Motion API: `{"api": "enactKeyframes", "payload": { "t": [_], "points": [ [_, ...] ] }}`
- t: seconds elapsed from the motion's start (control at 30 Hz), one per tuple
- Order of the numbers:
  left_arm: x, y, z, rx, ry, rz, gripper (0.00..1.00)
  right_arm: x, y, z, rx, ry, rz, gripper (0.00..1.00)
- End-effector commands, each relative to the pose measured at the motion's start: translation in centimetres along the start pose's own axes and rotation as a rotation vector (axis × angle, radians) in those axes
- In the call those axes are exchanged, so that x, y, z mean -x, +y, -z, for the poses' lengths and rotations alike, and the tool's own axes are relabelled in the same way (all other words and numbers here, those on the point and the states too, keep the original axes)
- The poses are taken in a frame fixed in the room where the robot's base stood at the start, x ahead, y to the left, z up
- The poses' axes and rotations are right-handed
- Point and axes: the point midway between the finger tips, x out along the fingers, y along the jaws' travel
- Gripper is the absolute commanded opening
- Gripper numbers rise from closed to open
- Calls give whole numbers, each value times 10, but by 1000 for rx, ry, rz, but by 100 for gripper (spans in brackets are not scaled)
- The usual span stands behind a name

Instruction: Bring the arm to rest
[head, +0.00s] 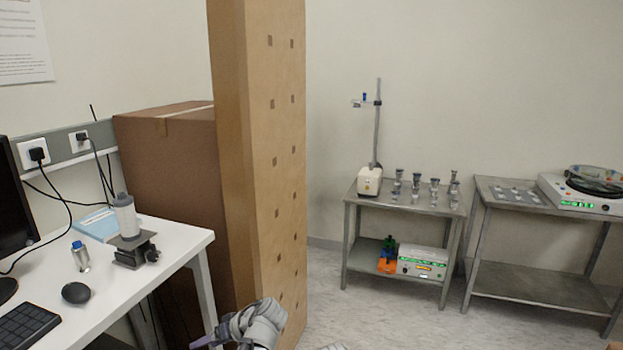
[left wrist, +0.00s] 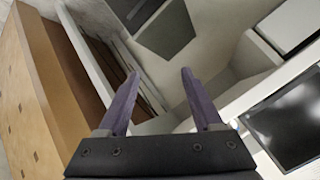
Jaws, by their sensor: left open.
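My left arm shows at the bottom of the head view, with part of the left gripper (head: 207,342) at the lower edge, beside the right end of the white desk. In the left wrist view the left gripper (left wrist: 158,85) has its two purple fingers apart with nothing between them. My right gripper is not in view.
The white desk (head: 180,240) at left holds a monitor (head: 15,200), keyboard (head: 28,325), mouse (head: 76,293) and a small stand (head: 135,250). A tall cardboard box (head: 265,130) stands close behind my arm. Metal tables (head: 400,205) stand at the right, with clear floor before them.

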Motion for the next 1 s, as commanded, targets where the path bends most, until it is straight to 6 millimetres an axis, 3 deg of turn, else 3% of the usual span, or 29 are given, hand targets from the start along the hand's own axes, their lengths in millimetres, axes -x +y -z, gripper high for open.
{"api": "enactKeyframes", "payload": {
  "t": [0.03, 0.1, 0.3, 0.67, 1.0],
  "points": [
    [-6, -4, -22, -56, -71, -55, 67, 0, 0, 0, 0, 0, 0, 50],
    [-9, 0, -49, -148, -163, -151, 67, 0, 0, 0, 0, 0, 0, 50],
    [-1, 13, -103, -342, -320, -418, 67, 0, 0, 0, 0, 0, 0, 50],
    [32, 26, -151, -522, -397, -782, 67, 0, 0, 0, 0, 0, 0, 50],
    [79, 46, -186, -705, -375, -775, 67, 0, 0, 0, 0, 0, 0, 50]
  ]
}}
